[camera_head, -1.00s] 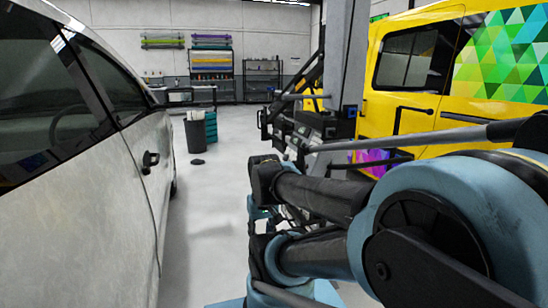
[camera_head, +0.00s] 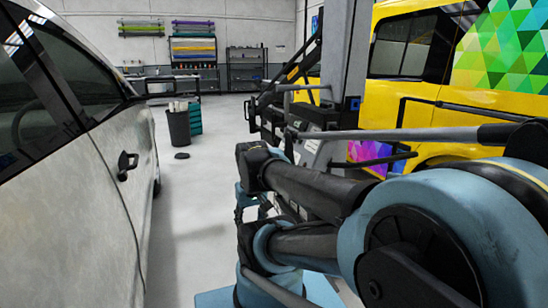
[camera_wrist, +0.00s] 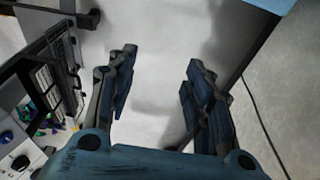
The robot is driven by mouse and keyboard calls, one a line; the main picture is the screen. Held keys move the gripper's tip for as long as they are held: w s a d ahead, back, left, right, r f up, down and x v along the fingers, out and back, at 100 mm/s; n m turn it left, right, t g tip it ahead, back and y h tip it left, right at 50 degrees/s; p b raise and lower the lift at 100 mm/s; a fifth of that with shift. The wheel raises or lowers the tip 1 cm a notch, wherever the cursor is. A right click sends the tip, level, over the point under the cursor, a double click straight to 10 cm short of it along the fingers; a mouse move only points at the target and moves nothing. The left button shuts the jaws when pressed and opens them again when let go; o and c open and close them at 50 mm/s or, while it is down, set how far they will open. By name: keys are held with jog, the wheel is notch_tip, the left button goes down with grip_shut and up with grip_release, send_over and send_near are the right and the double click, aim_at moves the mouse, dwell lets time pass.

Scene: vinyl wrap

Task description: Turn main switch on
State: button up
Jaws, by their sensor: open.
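A dark machine (camera_head: 312,118) with arms stands at the post's foot, partly hidden by my arm. My gripper (camera_wrist: 160,65) is open and empty in the wrist view, its two dark blue fingers apart above pale floor. A dark-framed unit (camera_wrist: 45,85) with coloured items lies at the left of that view. In the head view, my arm mostly hides the gripper.
A pale car (camera_head: 85,200) stands close on the left, and a yellow van (camera_head: 405,100) on the right. A dark bin (camera_head: 179,128) and shelves (camera_head: 246,68) stand farther back. The floor (camera_head: 205,190) between car and machine is clear.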

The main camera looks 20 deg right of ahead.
jog(key=w+d+r+n+h, duration=0.2)
jog(key=w+d+r, duration=0.2)
jog(key=w, duration=0.4)
jog(key=w+d+r+n+h, duration=0.2)
jog(key=w+d+r+h, duration=0.1)
jog(key=w, duration=0.5)
jog(key=w+d+r+n+h, duration=0.2)
jog(key=w+d+r, duration=0.2)
jog(key=w, duration=0.5)
jog(key=w+f+n+h, duration=0.2)
jog(key=w+h, duration=0.2)
jog(key=w, duration=0.8)
jog(key=w+f+n+h, duration=0.2)
jog(key=w+f+h, duration=0.15)
jog(key=w, duration=0.85)
jog(key=x, duration=1.7)
jog(key=shift+w+r, duration=0.25)
jog(key=shift+r, duration=0.1)
jog(key=c, duration=1.1)
